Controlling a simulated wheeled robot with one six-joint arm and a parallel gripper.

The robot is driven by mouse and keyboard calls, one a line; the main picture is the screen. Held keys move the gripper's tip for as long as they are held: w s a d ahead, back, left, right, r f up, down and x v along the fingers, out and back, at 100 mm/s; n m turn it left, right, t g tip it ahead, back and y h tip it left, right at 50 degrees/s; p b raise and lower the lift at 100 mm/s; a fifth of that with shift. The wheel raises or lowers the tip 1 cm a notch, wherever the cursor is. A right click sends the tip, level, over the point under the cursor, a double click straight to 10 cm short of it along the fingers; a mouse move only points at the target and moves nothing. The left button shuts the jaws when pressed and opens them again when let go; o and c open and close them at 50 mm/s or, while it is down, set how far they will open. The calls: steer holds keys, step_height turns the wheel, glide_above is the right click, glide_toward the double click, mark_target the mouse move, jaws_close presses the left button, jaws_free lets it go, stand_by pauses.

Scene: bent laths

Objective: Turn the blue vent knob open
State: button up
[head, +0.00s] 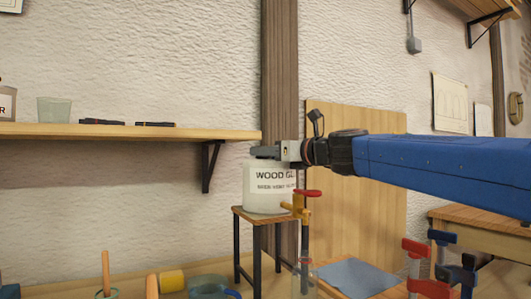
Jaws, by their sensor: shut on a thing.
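A white tub labelled WOOD GLUE (262,197) stands upright on a small wooden stand (250,215) in the head view. My gripper (262,152) reaches in from the right and lies level at the top of the tub. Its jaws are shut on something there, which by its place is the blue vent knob. The knob itself is hidden by the dark fingers, so its turn cannot be seen.
A red-handled yellow clamp (300,207) stands just right of the tub. A wooden shelf (130,132) with a glass cup (54,110) is at left. A wooden board (350,215) leans behind my arm. Red and blue clamps (416,247) stand at lower right.

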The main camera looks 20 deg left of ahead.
steer(key=g, duration=0.1)
steer(key=n+g, duration=0.1)
steer(key=n+g+y, duration=0.1)
steer(key=shift+s+a+g, duration=0.1)
steer(key=shift+s+g, duration=0.15)
steer(key=shift+g, duration=0.05)
steer(key=shift+s+n+g, duration=0.35)
steer(key=shift+n+g, duration=0.55)
steer(key=shift+g, duration=0.35)
steer(key=shift+s+n+g, duration=0.3)
steer(key=shift+n+g, duration=0.6)
steer(key=shift+g, duration=0.35)
steer(key=o, duration=1)
steer(key=shift+o, duration=0.2)
steer(key=w+d, duration=0.1)
steer(key=d, duration=1.6)
steer(key=shift+w+d, duration=0.15)
steer(key=shift+w, duration=0.15)
